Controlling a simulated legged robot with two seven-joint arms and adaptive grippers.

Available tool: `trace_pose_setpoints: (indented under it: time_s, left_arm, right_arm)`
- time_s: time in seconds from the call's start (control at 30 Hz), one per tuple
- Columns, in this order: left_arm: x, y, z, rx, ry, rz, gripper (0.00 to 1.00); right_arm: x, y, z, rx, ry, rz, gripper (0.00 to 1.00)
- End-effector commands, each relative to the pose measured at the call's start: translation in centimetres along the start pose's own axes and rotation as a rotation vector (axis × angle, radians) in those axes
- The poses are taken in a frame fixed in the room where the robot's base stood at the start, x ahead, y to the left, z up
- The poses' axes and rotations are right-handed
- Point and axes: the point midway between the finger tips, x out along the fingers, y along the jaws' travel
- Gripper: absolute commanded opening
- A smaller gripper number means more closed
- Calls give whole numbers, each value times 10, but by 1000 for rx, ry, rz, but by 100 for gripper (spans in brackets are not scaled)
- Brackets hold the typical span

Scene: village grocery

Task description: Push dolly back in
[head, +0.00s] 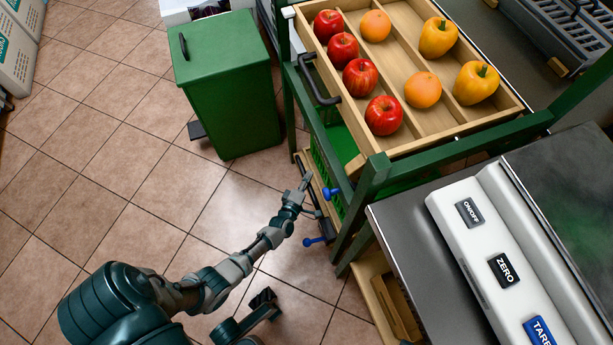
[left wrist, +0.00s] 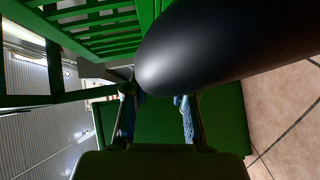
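A low wooden platform, which looks like the dolly (head: 300,160), shows along the left side of the green stand, with a green crate (head: 323,163) on it. Two blue parts (head: 318,240) stick out at its side. Much of the dolly is hidden under the stand. My left gripper (head: 307,195) is low beside the dolly's outer edge; I cannot tell if it touches. In the left wrist view, its two blue-padded fingers (left wrist: 157,117) are apart with nothing between them. A large dark rounded object (left wrist: 235,45) fills the upper right there. My right gripper is not seen.
A green lidded bin (head: 230,85) stands left of the stand. The stand's drawer (head: 395,80) holds apples, oranges and yellow peppers. A scale (head: 520,260) sits on the counter at right. The tiled floor (head: 120,170) at left is clear.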

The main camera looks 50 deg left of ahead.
Motion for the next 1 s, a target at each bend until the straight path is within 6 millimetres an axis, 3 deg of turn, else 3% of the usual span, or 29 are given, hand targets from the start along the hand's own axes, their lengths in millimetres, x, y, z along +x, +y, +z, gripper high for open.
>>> trace_pose_setpoints:
  time_s: [0.07, 0.47, 0.8, 1.0]
  left_arm:
    - [0, 0, 0, 1, 0, 0, 45]
    - [-10, 0, 0, -1, 2, 3, 45]
    - [-80, -2, 0, -1, 1, 0, 45]
    - [-111, -2, 0, 0, 1, 1, 45]
  right_arm:
    - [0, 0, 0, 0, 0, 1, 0]
    - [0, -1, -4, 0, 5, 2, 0]
    - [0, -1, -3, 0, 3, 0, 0]
    - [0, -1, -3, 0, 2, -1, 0]
